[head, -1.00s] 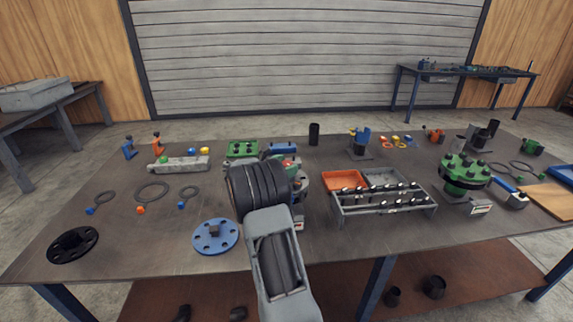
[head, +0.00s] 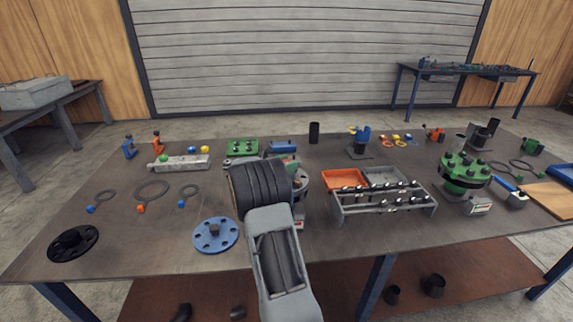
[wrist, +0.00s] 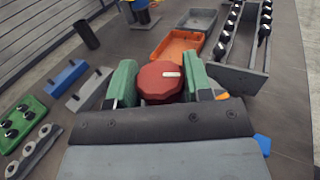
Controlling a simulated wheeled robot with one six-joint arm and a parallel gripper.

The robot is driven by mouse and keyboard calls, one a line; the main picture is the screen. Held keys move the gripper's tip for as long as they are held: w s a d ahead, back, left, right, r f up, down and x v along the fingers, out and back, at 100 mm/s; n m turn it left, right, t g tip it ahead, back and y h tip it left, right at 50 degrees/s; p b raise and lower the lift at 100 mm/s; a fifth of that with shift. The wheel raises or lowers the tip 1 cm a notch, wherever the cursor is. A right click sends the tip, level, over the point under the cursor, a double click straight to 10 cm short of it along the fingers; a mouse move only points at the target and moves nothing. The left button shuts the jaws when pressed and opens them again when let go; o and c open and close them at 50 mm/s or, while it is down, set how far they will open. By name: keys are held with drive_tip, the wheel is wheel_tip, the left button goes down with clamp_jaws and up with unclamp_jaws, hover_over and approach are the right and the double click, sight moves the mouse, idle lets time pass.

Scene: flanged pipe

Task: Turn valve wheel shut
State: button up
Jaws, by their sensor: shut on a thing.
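A red valve wheel (wrist: 160,82) with a white mark on its top shows in the wrist view, between the two green fingers of my gripper (wrist: 157,85). The fingers are shut on the wheel, one on each side. The white mark points toward the right finger. The valve's lower part is hidden in the wrist view.
An orange tray (head: 343,179) and a rack of bolts (head: 385,205) stand right of the valve. A blue flange (head: 215,235) lies to the left. A green block (head: 243,147) and a black cylinder (head: 314,132) stand behind. A green flanged pipe (head: 463,175) is further right.

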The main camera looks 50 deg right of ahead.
drive_tip(key=shift+g, duration=0.3)
drive_tip(key=m+g+y+p, duration=0.1)
drive_tip(key=m+g, duration=0.1)
drive_tip(key=g, duration=0.1)
drive_tip(key=m+g+y+p, duration=0.1)
drive_tip(key=m+g, duration=0.1)
drive_tip(key=shift+r+m+g+y, duration=0.1)
drive_tip(key=shift+m+g+y, duration=0.2)
drive_tip(key=shift+g, duration=0.1)
drive_tip(key=shift+m+g+y+p, duration=1)
drive_tip(key=shift+m+g+y, duration=0.55)
drive_tip(key=shift+g, duration=0.35)
drive_tip(key=shift+y, duration=0.25)
drive_tip(key=o, duration=0.9)
drive_tip(key=shift+o, duration=0.2)
drive_tip(key=shift+w+a, duration=0.1)
